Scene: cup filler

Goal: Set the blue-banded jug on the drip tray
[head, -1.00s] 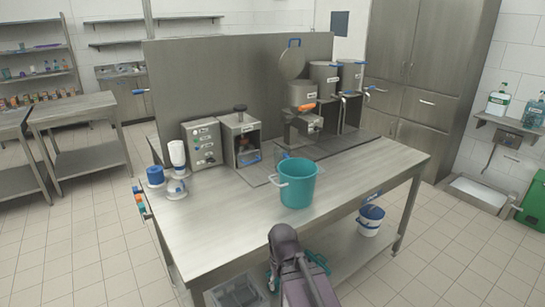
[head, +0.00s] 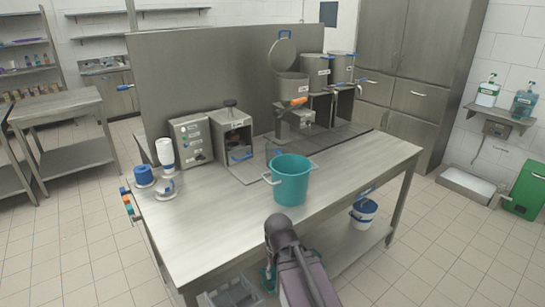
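I cannot make out a blue-banded jug for certain. A small clear vessel with a touch of blue (head: 278,153) shows just behind the teal bucket, mostly hidden by it. A dark flat grated surface (head: 325,141), which looks like the drip tray, lies below the taps of the steel filling pots. A white pail with a blue band (head: 363,213) stands on the lower shelf at the right. My arm rises at the bottom middle, in front of the table, but my gripper does not show.
The teal bucket (head: 291,182) stands on the steel table (head: 225,217) near its front edge. Two steel machines (head: 192,140) and white and blue items (head: 144,175) stand at the left. A steel panel (head: 190,75) rises behind. The table's front left and right end are clear.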

